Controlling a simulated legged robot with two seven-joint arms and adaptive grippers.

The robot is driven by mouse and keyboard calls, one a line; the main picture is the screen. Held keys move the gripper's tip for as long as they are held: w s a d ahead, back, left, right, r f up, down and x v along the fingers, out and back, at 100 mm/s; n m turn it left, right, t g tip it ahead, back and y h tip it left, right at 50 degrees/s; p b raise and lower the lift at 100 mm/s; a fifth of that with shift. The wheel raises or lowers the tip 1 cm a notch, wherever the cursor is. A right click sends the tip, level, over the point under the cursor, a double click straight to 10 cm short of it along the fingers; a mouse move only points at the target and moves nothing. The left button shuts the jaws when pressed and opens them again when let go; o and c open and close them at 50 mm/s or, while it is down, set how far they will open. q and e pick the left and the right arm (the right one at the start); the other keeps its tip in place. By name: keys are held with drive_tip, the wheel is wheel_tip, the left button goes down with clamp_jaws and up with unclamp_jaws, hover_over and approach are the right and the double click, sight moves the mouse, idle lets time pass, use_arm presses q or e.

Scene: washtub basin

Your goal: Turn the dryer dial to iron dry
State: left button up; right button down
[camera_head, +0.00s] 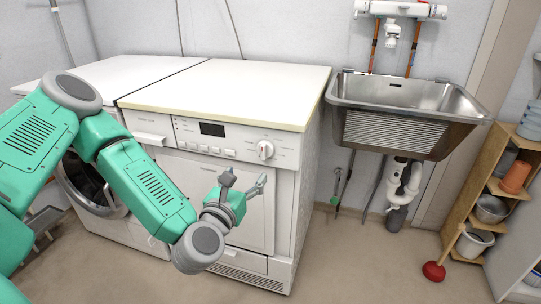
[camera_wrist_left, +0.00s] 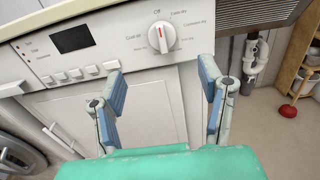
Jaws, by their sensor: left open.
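The dryer dial (camera_head: 265,149) is a round white knob at the right end of the dryer's (camera_head: 222,74) front panel. In the left wrist view the dial (camera_wrist_left: 161,37) has a red mark at its upper part, near the label "Off", with other labels around it. My left gripper (camera_head: 243,183) is open and empty, below and a little left of the dial, in front of the dryer door. In the left wrist view its two fingers (camera_wrist_left: 162,77) stand apart below the dial, not touching it. My right gripper is not in view.
A dark display (camera_wrist_left: 75,38) and several buttons lie left of the dial. A second machine's round door (camera_head: 85,185) is at the left. A metal sink (camera_head: 405,105) hangs to the right. A wooden shelf (camera_head: 465,195) and red plunger (camera_head: 434,270) stand at far right. The floor before the dryer is clear.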

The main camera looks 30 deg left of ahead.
sight(262, 153)
use_arm(q)
drive_tip(key=b+x, duration=0.1)
drive_tip(key=x, duration=1)
drive_tip(key=shift+w, duration=0.4)
drive_tip(key=shift+d+r, duration=0.1)
drive_tip(key=shift+d, duration=0.05)
drive_tip(key=c, duration=1.1)
